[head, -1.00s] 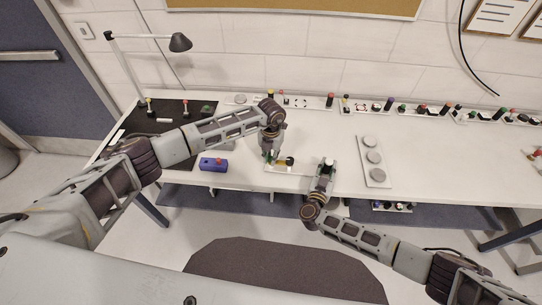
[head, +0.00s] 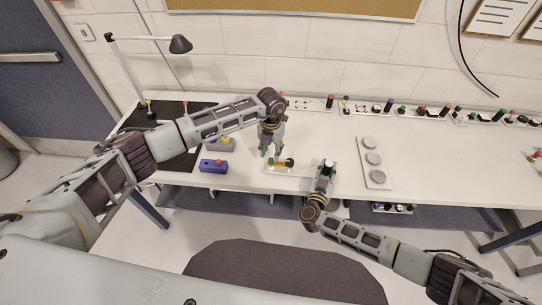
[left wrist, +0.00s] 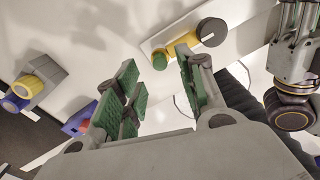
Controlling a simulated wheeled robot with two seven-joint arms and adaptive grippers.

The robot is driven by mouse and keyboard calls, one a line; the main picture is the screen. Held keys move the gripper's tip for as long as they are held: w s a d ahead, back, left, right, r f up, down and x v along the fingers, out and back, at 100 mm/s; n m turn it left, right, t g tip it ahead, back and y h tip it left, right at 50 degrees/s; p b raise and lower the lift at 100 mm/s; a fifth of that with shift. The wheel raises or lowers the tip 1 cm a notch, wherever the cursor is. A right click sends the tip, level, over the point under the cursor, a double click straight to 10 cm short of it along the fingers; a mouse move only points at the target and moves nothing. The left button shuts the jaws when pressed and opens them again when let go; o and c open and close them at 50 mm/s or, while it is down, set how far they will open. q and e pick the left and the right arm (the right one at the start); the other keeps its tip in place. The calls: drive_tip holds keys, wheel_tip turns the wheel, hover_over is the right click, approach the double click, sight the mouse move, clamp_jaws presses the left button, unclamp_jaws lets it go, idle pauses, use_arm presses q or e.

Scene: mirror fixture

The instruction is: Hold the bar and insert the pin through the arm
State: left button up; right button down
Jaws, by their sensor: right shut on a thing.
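The fixture is a white plate (head: 271,169) near the table's front edge. It bears a yellow bar (left wrist: 181,46) with a green end (left wrist: 159,60) and a dark round knob (left wrist: 211,32). My left gripper (left wrist: 155,88) is open and empty, its green-padded fingers apart; the fixture shows just beyond the fingertips. In the head view the left gripper (head: 271,155) points down beside the bar's left end. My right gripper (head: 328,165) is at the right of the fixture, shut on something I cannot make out. I cannot tell which piece is the pin.
A blue-purple block (head: 213,166) with a red top lies left of the fixture, and a grey block (head: 219,146) with a yellow top stands behind it. Small parts line the back edge.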

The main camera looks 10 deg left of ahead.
sight(271, 159)
use_arm(q)
wheel_tip(271, 159, up, 8)
drive_tip(key=shift+f, duration=0.2)
drive_tip(key=shift+o, duration=0.2)
idle(0.8)
